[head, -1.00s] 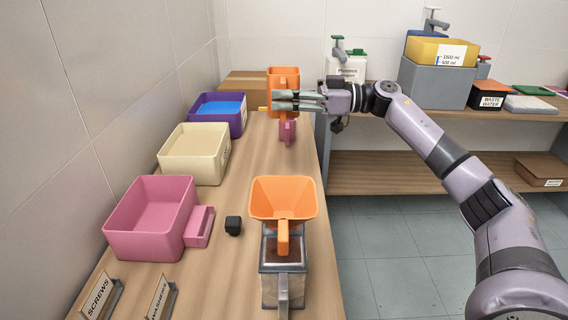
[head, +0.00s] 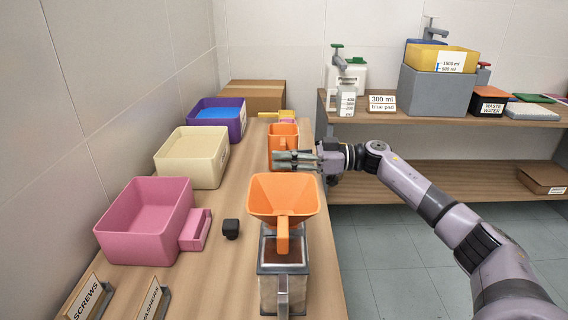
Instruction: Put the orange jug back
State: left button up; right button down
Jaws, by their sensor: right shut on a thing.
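The orange jug (head: 284,137) is upright over the right part of the wooden bench, behind the orange funnel (head: 284,196). My right gripper (head: 280,160) comes in from the right, its fingers across the lower part of the jug, and is shut on it. The fingers hide part of the jug. I cannot tell whether the jug's base touches the bench. My left gripper is not in view.
The funnel sits above a clear container (head: 270,290) in front. A pink bin (head: 150,222), a cream bin (head: 190,158) and a purple bin (head: 230,125) line the wall. A black block (head: 231,229) lies mid-bench. A cardboard box (head: 252,95) is at the back.

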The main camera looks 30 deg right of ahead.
jog(key=shift+f, duration=0.45)
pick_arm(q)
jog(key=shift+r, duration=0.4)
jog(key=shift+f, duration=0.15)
pick_arm(e)
jog(key=c, duration=2.1)
grip_release()
jog(key=shift+f, duration=0.15)
jog(key=o, duration=0.4)
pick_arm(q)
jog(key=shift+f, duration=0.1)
pick_arm(e)
jog(key=shift+s+d, duration=0.1)
jog(key=shift+d, duration=0.15)
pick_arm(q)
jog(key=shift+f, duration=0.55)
pick_arm(e)
jog(key=v, duration=1.1)
jog(key=shift+s+d, duration=0.2)
jog(key=shift+s, duration=0.05)
